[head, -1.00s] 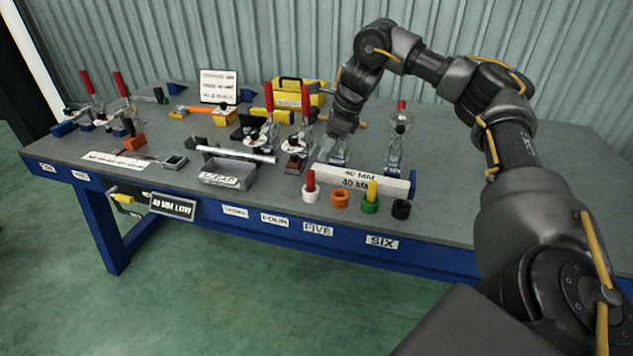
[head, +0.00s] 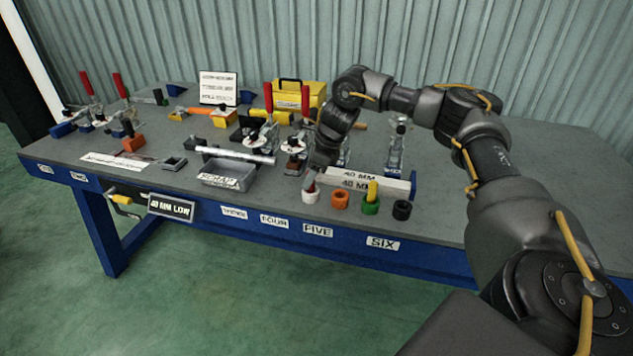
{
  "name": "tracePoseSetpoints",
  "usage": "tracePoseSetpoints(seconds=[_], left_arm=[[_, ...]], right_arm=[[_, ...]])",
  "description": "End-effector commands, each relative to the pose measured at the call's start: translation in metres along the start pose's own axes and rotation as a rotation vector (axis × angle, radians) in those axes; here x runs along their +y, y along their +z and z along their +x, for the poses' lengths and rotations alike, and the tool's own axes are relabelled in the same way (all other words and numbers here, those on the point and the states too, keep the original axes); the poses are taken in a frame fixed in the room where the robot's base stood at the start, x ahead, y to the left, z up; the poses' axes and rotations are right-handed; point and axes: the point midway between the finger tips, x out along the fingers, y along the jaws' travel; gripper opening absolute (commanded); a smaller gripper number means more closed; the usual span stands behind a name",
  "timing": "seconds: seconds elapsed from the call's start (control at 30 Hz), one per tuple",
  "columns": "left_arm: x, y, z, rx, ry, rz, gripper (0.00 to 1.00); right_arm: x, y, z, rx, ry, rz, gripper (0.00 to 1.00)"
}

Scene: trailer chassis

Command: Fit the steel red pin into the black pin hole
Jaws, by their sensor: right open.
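The red pin (head: 312,188) stands in the white ring-shaped holder (head: 310,197) near the table's front edge; only a little of its red shows, the rest hidden by my right gripper. The black pin hole (head: 402,210) is a black ring holder at the right end of the same row, with nothing standing in it. My right gripper (head: 312,180) is open and points down at the red pin, right over the white holder. I cannot tell whether its fingers are around the pin. My left gripper is not in view.
An orange holder (head: 340,201) and a green holder (head: 371,205) with a yellow pin (head: 372,190) stand between white and black. White 40 MM blocks (head: 385,184) lie just behind. A grey tray (head: 233,174) is to the left; red-handled clamps stand behind. The table's right side is clear.

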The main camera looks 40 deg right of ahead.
Motion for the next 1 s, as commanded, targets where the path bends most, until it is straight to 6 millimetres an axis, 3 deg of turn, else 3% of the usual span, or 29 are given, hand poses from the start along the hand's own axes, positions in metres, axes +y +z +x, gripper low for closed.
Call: tracePoseSetpoints(seconds=[0.27,0.6,0.87,1.0], left_arm=[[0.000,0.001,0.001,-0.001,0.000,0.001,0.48],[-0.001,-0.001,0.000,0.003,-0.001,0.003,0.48],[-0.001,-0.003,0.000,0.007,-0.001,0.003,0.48],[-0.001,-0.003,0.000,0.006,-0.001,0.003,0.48]], right_arm=[[0.000,0.001,0.003,-0.001,0.000,-0.001,0.46],[0.000,0.001,0.003,-0.001,0.000,0.000,0.01],[0.000,0.002,0.001,-0.002,-0.001,-0.001,0.00],[-0.001,0.008,-0.011,-0.005,-0.003,-0.002,0.00]])
